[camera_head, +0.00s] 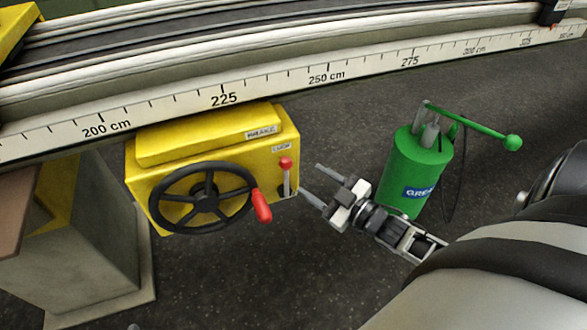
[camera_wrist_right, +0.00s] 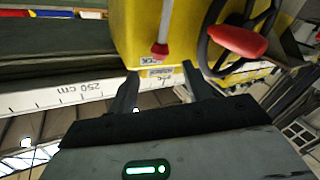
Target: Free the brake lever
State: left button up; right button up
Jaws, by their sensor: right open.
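The brake lever (camera_head: 287,178) is a short grey rod with a red ball on top. It stands roughly upright on the right part of the yellow brake box (camera_head: 150,180), near labels reading BRAKE and LOCK. My right gripper (camera_head: 310,180) is open and empty just right of the lever, its fingers pointing at it. In the right wrist view the lever (camera_wrist_right: 165,25) hangs upside down, its red ball just beyond the gap between the open fingers (camera_wrist_right: 160,73). The fingers appear apart from it. My left gripper is not in view.
A black handwheel (camera_head: 205,197) with a red handle (camera_head: 261,205) is on the box's front, left of the lever. A green grease pump (camera_head: 415,165) stands right of my gripper. The boom's ruler rail (camera_head: 270,83) runs behind. Dark floor lies open in front.

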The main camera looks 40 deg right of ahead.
aim_at(286, 179)
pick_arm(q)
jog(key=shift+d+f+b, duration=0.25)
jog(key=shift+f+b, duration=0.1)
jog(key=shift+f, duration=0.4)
pick_arm(e)
jog(key=x, duration=0.7)
grip_shut()
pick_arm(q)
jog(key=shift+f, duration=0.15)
